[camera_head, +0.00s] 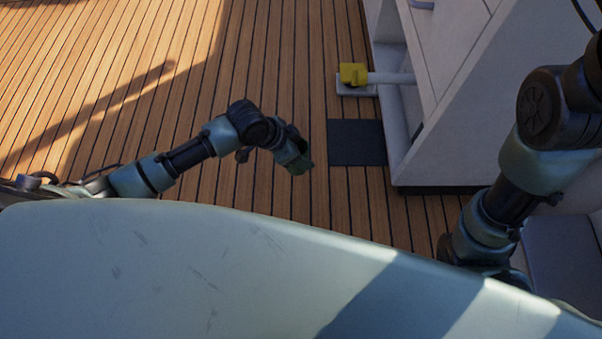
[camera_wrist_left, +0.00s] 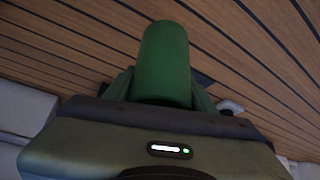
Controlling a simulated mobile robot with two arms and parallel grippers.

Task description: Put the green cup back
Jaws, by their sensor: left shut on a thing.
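The green cup (camera_wrist_left: 164,62) is held between the fingers of my left gripper (camera_wrist_left: 160,95) in the left wrist view. It covers most of the fingers there. In the head view my left gripper (camera_head: 298,160) hangs over the wooden deck, left of a dark square mat (camera_head: 356,142). It is small and shaded there, and I cannot clearly tell the cup from the fingers. My right arm shows at the right, but its gripper is out of sight.
A white cabinet-like structure (camera_head: 440,110) with an open side stands to the right. A yellow block (camera_head: 353,74) sits on a white support (camera_head: 356,90) jutting from it. The plank deck (camera_head: 110,80) is clear at the left.

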